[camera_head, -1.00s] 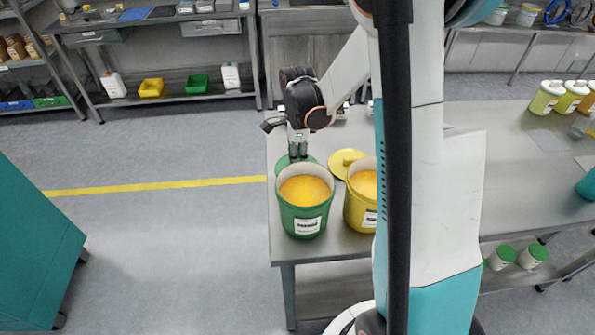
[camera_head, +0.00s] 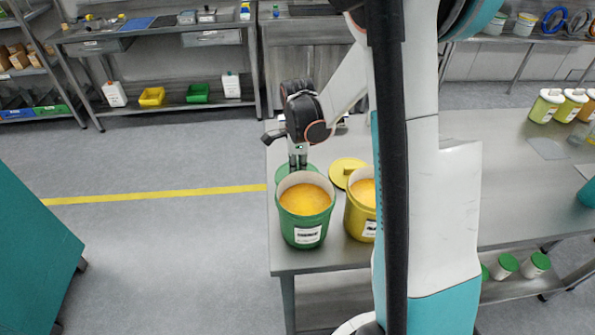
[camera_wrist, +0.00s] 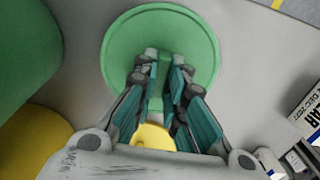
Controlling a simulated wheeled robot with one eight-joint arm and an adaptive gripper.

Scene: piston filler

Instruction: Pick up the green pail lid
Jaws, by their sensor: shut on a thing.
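The green pail lid (camera_wrist: 193,35) is a round green disc with a raised grip bar in the middle. In the wrist view my gripper (camera_wrist: 165,62) is over its centre, with its fingers shut on the bar. In the head view my gripper (camera_head: 298,160) points down behind the green pail (camera_head: 304,222), and part of the green lid (camera_head: 281,174) shows behind the pail's rim. The pail is open, full of orange-yellow contents. I cannot tell whether the lid touches the table.
A yellow pail (camera_head: 357,220) stands close to the right of the green pail. A yellow lid (camera_head: 347,167) lies behind it. The metal table's (camera_head: 340,256) left edge is near the green pail. Several white tubs with green lids (camera_head: 505,265) stand on the lower shelf.

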